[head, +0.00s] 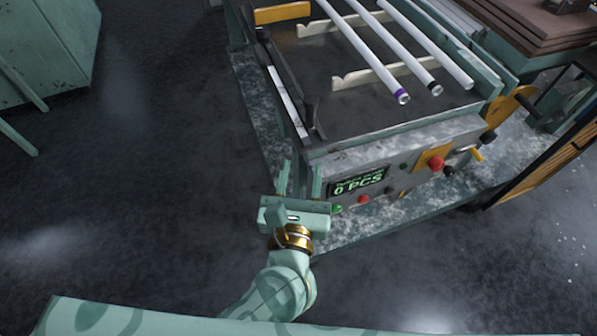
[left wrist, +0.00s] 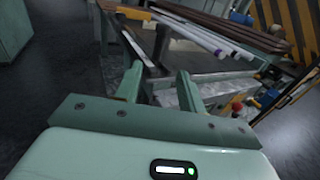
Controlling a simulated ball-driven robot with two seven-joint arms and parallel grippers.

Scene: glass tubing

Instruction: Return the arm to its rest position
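My left gripper (head: 300,180) is in front of the machine's front left corner in the head view, its arm coming up from the lower edge. Its two fingers stand apart with nothing between them. In the left wrist view the left gripper (left wrist: 158,84) also shows open and empty, pointing at the machine (left wrist: 195,95). My right gripper is in neither view. The machine (head: 400,170) has a control panel with a display reading "0 PCS" (head: 358,183), a green button near my fingers, and a red knob (head: 436,163).
Three glass tubes lie on the machine's rack, one with a purple end (head: 403,97). A green cabinet (head: 45,55) stands at the upper left. Brown boards (head: 540,30) are stacked at the upper right. The dark floor (head: 130,190) to the left is clear.

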